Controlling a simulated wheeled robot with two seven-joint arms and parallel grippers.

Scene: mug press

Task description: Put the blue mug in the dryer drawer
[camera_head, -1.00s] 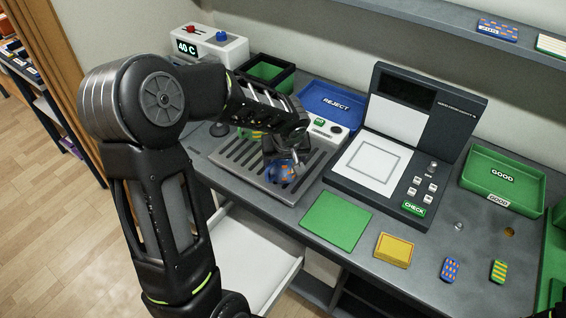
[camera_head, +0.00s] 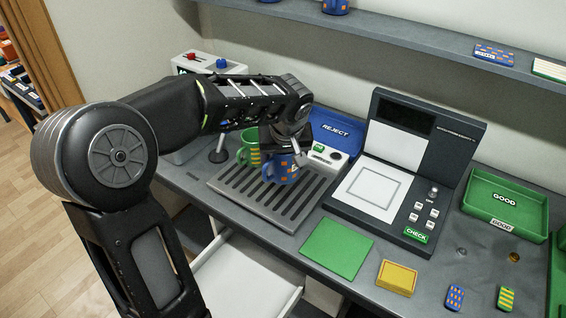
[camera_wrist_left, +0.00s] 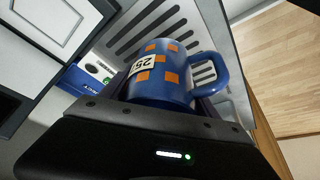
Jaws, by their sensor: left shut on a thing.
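The blue mug (camera_head: 281,168) with orange squares is held by my left gripper (camera_head: 284,150) above the grey slatted grille (camera_head: 243,199). The wrist view shows the mug (camera_wrist_left: 163,75) with a "25" label and its handle to the right, between the fingers. The left gripper is shut on it. The open white drawer (camera_head: 248,272) is below the counter's front edge, left of centre, partly hidden by my arm; its visible inside looks empty. My right gripper does not show.
A white box (camera_head: 330,156), a blue REJECT tray (camera_head: 336,128) and a check station (camera_head: 385,185) stand to the right. A green mat (camera_head: 337,247) and yellow block (camera_head: 397,277) lie in front.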

